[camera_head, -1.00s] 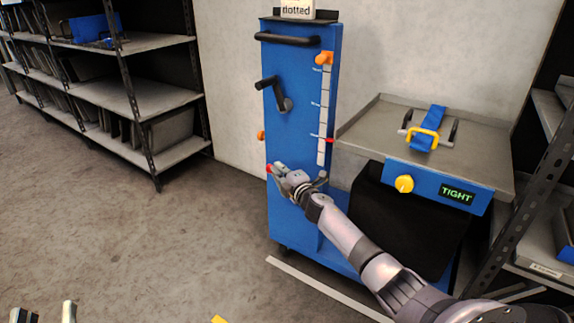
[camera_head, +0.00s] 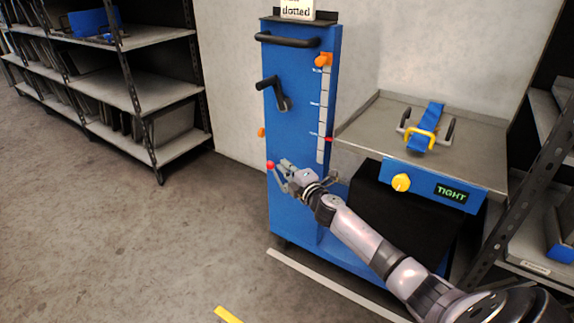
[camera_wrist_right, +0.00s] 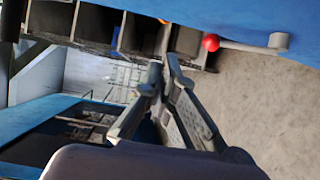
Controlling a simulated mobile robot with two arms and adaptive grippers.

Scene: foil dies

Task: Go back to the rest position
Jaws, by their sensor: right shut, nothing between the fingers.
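My right gripper (camera_head: 287,167) is in front of the lower part of the blue cabinet (camera_head: 300,130). It is empty, and in the right wrist view its fingers (camera_wrist_right: 163,68) are closed together. A lever with a red ball knob (camera_head: 271,165) is just left of the fingertips in the head view. In the right wrist view the red knob (camera_wrist_right: 211,42) and its grey arm stand apart from the fingers. My left gripper is out of view.
Metal shelving (camera_head: 150,95) stands at left, another rack (camera_head: 525,170) at right. Floor (camera_head: 130,240) at left is clear.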

